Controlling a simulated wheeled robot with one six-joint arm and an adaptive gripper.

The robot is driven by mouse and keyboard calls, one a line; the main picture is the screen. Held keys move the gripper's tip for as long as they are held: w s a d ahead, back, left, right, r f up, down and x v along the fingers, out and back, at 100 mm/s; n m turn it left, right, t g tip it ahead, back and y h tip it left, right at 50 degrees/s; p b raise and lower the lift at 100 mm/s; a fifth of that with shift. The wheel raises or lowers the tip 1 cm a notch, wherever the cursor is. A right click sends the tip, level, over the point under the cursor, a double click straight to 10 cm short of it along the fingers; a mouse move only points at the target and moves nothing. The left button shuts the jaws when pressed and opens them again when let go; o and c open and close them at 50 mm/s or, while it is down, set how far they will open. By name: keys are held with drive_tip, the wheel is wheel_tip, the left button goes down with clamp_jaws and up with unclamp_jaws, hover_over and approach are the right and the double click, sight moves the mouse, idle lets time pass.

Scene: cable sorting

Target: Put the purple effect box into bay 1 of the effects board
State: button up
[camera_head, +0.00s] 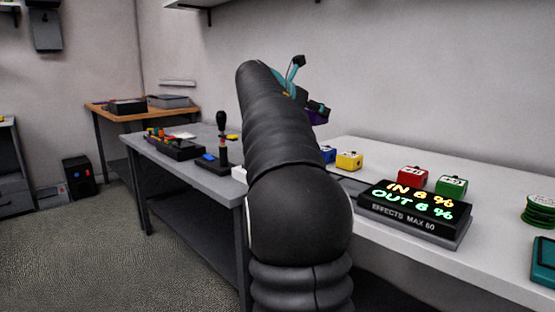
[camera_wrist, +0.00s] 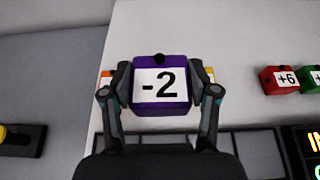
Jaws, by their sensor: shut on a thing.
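The purple effect box (camera_wrist: 148,62) has a white label reading "-2" and a black knob on top. My gripper (camera_wrist: 160,88) is shut on it, one finger on each side. In the head view the purple box (camera_head: 317,117) shows as a small patch, held above the table beyond my arm. The effects board (camera_wrist: 258,152) shows along the bottom of the wrist view as dark bays with thin dividers, below the box in the picture. My wrist hides part of it. In the head view my arm hides most of the board; I cannot tell which bay is bay 1.
Blue (camera_head: 328,154), yellow (camera_head: 349,160), red (camera_head: 413,176) and green (camera_head: 451,185) boxes stand on the white table (camera_head: 500,165). A green coil (camera_head: 540,208) lies at right. A joystick (camera_head: 222,140) stands on the grey table.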

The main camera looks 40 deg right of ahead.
drive_tip(key=w+a+f, duration=0.2)
drive_tip(key=w+a+f+b, duration=0.1)
drive_tip(key=w+a+f, duration=0.1)
drive_tip(key=w+a, duration=0.1)
drive_tip(key=w+a+f, duration=0.2)
drive_tip(key=w+a, duration=0.1)
drive_tip(key=shift+f+b, duration=1.1)
drive_tip(key=shift+f, duration=1.3)
drive_tip(key=shift+f, duration=0.15)
drive_tip(key=o, duration=1.3)
drive_tip(key=shift+a+r, duration=0.1)
drive_tip(key=shift+r, duration=0.15)
drive_tip(key=p+v, duration=0.1)
drive_tip(key=v, duration=1)
drive_tip(key=shift+a, duration=0.4)
drive_tip(key=shift+s, duration=0.1)
